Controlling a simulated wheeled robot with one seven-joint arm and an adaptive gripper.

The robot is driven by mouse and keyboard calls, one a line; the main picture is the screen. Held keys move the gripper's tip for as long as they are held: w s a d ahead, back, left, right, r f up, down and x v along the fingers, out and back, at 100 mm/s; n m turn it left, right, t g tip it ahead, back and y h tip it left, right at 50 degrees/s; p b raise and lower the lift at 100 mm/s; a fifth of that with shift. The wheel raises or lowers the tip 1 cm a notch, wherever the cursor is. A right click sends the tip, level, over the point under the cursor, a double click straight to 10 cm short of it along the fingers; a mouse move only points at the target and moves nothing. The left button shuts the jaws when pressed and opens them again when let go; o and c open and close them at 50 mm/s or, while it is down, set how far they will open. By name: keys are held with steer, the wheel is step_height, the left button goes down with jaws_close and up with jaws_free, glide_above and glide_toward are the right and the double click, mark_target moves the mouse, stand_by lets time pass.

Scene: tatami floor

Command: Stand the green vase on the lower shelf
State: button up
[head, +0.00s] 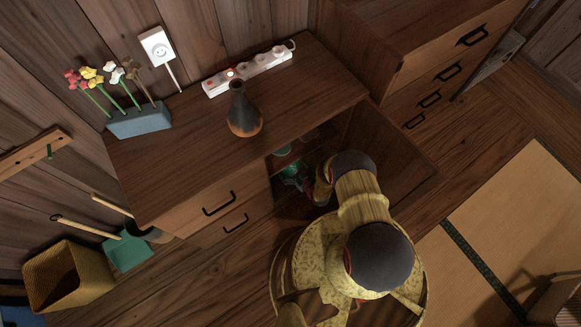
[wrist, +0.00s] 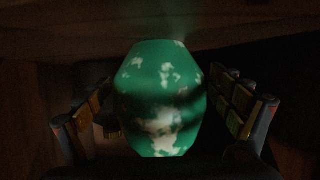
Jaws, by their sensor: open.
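The green vase (wrist: 160,100) with pale blotches stands upright in the wrist view, filling the middle. It also shows small and partly hidden inside the open cabinet compartment in the head view (head: 291,171). My gripper (wrist: 163,112) is open, with one finger on each side of the vase. Dark gaps show between the fingers and the vase, so I see no contact. The vase's base is dim, and I cannot clearly tell what it rests on. In the head view my arm reaches into the compartment and hides most of the gripper. The lower shelf is not clearly visible.
The cabinet door (head: 390,150) stands open to the right of my arm. A dark brown vase (head: 244,112), a white power strip (head: 248,70) and a flower planter (head: 139,121) are on the cabinet top. A dark board (wrist: 70,45) lies close above in the wrist view.

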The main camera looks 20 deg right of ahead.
steer(key=shift+r, duration=0.1)
steer(key=shift+s+d+r, duration=0.1)
steer(key=shift+s+r, duration=0.05)
steer(key=shift+s, duration=0.1)
steer(key=p+v, duration=0.4)
steer(key=v, duration=0.6)
steer(key=shift+s+d+r, duration=0.1)
steer(key=shift+s+r, duration=0.1)
steer(key=shift+s+d+r, duration=0.1)
steer(key=shift+s, duration=0.35)
